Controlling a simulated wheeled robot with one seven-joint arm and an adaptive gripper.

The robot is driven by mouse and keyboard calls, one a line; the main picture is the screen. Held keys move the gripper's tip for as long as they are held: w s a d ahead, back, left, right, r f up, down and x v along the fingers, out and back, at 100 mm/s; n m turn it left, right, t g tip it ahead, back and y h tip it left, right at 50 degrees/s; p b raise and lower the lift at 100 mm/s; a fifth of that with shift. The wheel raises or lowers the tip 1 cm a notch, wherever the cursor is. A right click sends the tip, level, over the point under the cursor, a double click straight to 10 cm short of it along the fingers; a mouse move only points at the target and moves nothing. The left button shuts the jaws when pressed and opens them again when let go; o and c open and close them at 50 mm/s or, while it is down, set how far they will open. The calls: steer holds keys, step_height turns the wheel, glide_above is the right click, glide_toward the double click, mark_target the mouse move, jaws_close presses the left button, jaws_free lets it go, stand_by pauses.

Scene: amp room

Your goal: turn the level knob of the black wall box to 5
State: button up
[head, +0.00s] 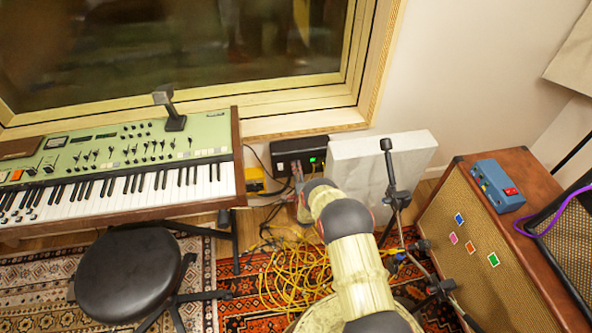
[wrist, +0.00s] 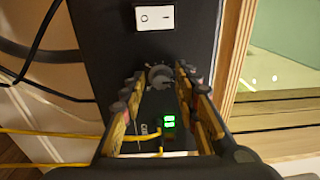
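The black wall box (head: 287,148) is low on the wall, below the window's right end. In the wrist view its dark face (wrist: 105,60) carries a white rocker switch (wrist: 154,17), a round dark-grey level knob (wrist: 159,77) and a small lit green display (wrist: 169,121). I cannot read the display's figure surely. My gripper (wrist: 160,76) faces the box, with one finger on each side of the knob. The fingers are spread, with narrow gaps to the knob; contact is not clear. In the head view my gripper (head: 299,178) is at the box's front, partly hidden by my arm.
A white panel (head: 375,155) stands right of the box, and a microphone stand (head: 390,175) is close to my arm. A green keyboard (head: 120,165) and black stool (head: 128,275) are left. Yellow cables (head: 290,270) cover the rug. A brown amplifier (head: 470,225) is right.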

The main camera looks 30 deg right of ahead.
steer(key=shift+o, duration=0.3)
steer(key=v, duration=1.2)
stand_by(0.3)
